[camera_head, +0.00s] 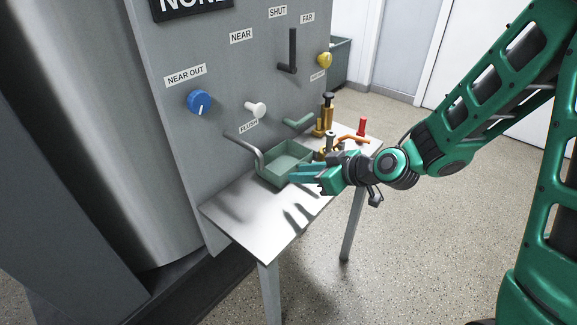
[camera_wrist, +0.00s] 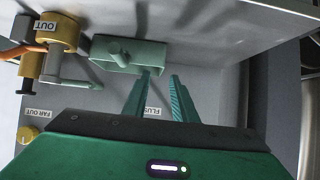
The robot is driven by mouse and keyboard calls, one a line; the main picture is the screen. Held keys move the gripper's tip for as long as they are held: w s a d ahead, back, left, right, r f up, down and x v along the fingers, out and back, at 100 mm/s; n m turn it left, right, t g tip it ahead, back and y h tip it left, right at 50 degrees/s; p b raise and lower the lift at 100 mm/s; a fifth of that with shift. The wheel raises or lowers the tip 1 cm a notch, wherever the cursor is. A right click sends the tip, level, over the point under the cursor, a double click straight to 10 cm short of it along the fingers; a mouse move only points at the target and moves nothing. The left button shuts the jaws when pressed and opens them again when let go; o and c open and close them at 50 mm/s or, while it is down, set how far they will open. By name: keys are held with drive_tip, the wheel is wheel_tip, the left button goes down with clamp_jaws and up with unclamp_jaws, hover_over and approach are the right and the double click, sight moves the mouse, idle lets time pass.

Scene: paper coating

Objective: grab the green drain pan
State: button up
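The green drain pan (camera_head: 273,176), a shallow rectangular open tray, sits on the small white table below the grey panel. It also shows in the wrist view (camera_wrist: 103,50), at upper left of the fingers. My gripper (camera_head: 292,173) is at the pan's right side in the head view, with its teal fingers pointing left toward it. In the wrist view my gripper (camera_wrist: 161,75) has its two fingers spread apart with nothing between them. The fingertips are close to the pan's edge; I cannot tell if they touch it. My gripper hides part of the pan's near right side.
The white table (camera_head: 250,220) is bare at its front left. A grey bent pipe (camera_head: 257,154) reaches over the pan's left edge. Brass fittings (camera_head: 326,115) and a red-topped piece (camera_head: 362,127) stand behind my gripper. The grey panel (camera_head: 215,150) carries knobs and a black lever.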

sight(266, 168)
drive_tip(key=shift+w+a+f+t+y, duration=0.15)
drive_tip(key=shift+w+a+f+y, duration=0.1)
drive_tip(key=shift+a, duration=0.4)
drive_tip(key=shift+w+a+f+t+y, duration=0.15)
drive_tip(key=shift+a+f, duration=0.05)
drive_tip(key=shift+a, duration=0.4)
drive_tip(key=shift+w+a+f+t, duration=0.15)
drive_tip(key=shift+w+a+t, duration=0.3)
drive_tip(key=shift+a, duration=0.2)
drive_tip(key=x, duration=1)
drive_tip(key=shift+c, duration=0.3)
clamp_jaws()
